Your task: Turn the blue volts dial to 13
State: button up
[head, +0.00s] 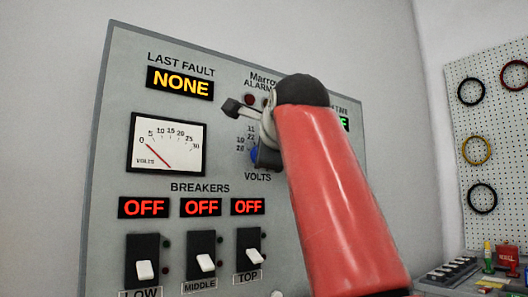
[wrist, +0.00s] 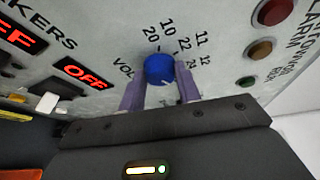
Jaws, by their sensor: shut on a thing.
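The blue volts dial (wrist: 159,69) sits on the grey panel, between the two purple-grey fingers of my gripper (wrist: 160,87) in the wrist view. The fingers are closed on its sides. Printed numbers, among them 10, 11, 12 and 20, ring it; the dial's exact setting is not readable. In the head view only a sliver of the dial (head: 254,153) shows, the rest hidden by my gripper and wrist.
Breaker switches LOW (head: 144,269), MIDDLE (head: 206,262) and TOP (head: 253,256) sit below, under red OFF displays. The fault display (head: 180,83) reads NONE. Alarm buttons, one red (wrist: 272,12), are close to the dial. A pegboard (head: 490,140) hangs at right.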

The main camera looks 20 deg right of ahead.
dwell(0.4)
jog(key=o, duration=1)
jog(key=b+v, duration=0.1)
jog(key=v, duration=0.6)
jog(key=shift+s, duration=0.35)
